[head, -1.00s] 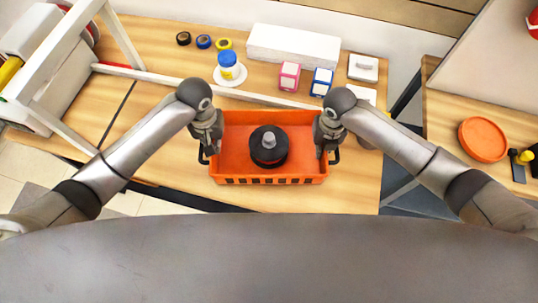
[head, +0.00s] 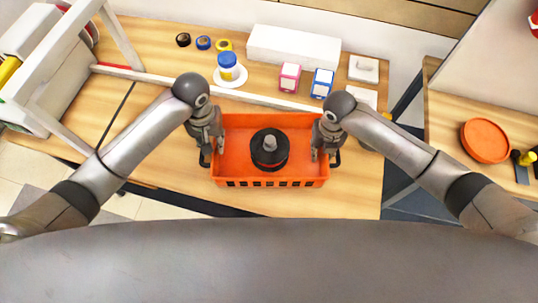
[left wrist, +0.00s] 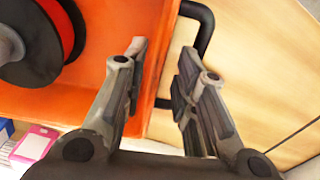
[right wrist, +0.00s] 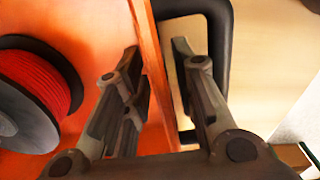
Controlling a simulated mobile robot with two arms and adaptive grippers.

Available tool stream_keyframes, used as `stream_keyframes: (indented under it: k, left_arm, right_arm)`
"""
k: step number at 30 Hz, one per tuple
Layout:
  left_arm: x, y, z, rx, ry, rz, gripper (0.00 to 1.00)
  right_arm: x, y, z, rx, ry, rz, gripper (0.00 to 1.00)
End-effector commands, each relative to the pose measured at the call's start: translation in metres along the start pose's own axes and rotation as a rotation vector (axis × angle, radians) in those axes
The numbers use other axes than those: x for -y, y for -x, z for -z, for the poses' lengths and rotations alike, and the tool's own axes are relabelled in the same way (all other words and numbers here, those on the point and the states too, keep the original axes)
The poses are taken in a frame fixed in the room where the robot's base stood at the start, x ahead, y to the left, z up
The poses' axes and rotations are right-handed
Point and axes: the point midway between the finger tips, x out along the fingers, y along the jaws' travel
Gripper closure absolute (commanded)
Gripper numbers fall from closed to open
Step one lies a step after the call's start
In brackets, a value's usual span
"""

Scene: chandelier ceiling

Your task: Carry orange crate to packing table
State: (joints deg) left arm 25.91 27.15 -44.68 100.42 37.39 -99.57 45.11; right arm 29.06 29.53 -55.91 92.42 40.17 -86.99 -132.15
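The orange crate (head: 230,172) sits on a wooden table and holds a dark spool (head: 269,149); the wrist views show red cord wound on the spool. Black handles stand out from the crate's two short ends, and one shows in the right wrist view (right wrist: 222,45). My left gripper (head: 208,153) is at the crate's left end, and its fingers in the left wrist view (left wrist: 160,75) stand apart on either side of the crate wall. My right gripper (head: 322,150) is at the right end, its fingers (right wrist: 160,65) also apart across the wall. Which table is the packing table, I cannot tell.
A white frame (head: 120,35) stands at left. Another table at right holds an orange plate (head: 486,140).

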Motion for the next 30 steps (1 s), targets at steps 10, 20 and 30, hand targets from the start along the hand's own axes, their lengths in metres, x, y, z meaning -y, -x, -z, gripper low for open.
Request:
stream_keyframes:
  k: [10, 20, 30]
  left_arm:
    - [-0.001, 0.048, 0.0, -0.002, -0.001, -0.002, 0.73]
    - [0.0, 0.056, -0.001, 0.0, -0.001, -0.001, 0.73]
    - [-0.001, 0.055, -0.001, 0.0, -0.001, -0.001, 0.73]
  right_arm:
    - [0.002, 0.0, -0.001, 0.001, -0.002, 0.003, 0.73]
    - [0.001, 0.029, -0.002, 0.005, 0.0, 0.002, 0.73]
    - [0.0, 0.099, -0.001, 0.004, 0.0, 0.0, 0.73]
